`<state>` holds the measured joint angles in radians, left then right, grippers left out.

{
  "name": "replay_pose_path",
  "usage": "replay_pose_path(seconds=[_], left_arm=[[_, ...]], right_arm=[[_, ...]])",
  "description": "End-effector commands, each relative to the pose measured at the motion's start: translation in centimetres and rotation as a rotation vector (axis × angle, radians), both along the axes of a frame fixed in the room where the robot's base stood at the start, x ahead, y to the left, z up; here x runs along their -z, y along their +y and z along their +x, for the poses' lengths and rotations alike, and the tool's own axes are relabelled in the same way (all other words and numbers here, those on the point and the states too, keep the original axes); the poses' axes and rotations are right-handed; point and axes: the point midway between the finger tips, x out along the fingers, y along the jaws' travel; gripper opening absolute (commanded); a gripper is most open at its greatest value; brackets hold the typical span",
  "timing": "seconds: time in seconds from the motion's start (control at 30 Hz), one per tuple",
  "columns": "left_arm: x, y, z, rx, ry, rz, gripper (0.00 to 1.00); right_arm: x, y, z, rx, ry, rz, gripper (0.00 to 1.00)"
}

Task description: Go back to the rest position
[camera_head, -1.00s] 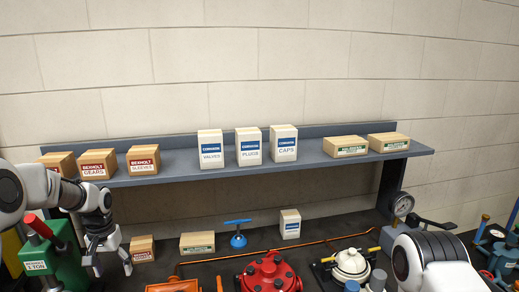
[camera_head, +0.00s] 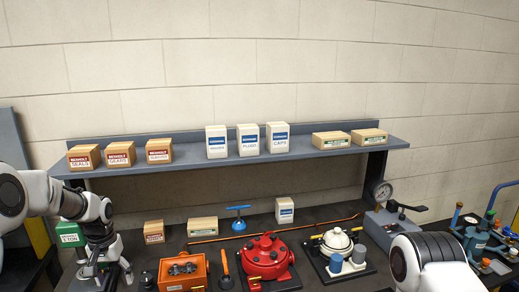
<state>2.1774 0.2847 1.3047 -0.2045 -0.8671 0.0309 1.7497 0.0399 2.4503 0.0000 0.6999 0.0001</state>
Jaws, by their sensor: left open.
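My left gripper (camera_head: 104,276) hangs at the lower left, pointing down over the dark bench. It is open and holds nothing that I can see. My right arm (camera_head: 438,262) shows only as a white and black link at the lower right. My right gripper is outside the picture.
A grey shelf (camera_head: 230,163) holds several brown and white boxes. On the bench (camera_head: 325,208) stand a red round housing (camera_head: 267,258), a cream-topped motor part (camera_head: 337,243), a blue valve handle (camera_head: 239,220), small boxes and a pressure gauge (camera_head: 382,192). A blue machine (camera_head: 485,240) stands at the right.

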Motion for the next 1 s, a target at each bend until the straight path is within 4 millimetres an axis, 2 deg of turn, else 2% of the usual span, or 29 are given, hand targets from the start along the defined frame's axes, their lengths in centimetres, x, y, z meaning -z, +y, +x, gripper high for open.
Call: replay_pose_path(seconds=[0.27,0.47,0.57,0.73,0.83,1.0], left_arm=[[6.2,-2.9,-2.6,0.031,0.001,-0.015,0.71],[12.4,-5.9,-6.8,0.055,0.0,-0.032,0.71],[16.0,-7.7,-10.5,0.064,0.002,-0.04,0.71],[21.6,-10.9,-19.9,0.076,0.007,-0.047,0.71],[23.2,-12.1,-25.6,0.079,0.009,-0.04,0.71],[23.2,-13.0,-34.2,0.088,0.011,-0.015,0.71]], right_arm=[[0.0,0.0,0.1,0.0,-0.001,0.0,0.85],[0.0,0.0,0.0,0.0,-0.001,0.0,0.85],[0.0,0.0,0.0,0.0,-0.001,0.0,0.85],[0.0,0.0,0.0,0.0,0.0,0.0,0.85],[0.0,0.0,0.0,0.0,-0.001,0.0,0.85],[0.0,0.0,0.0,0.0,-0.001,0.0,0.85]])
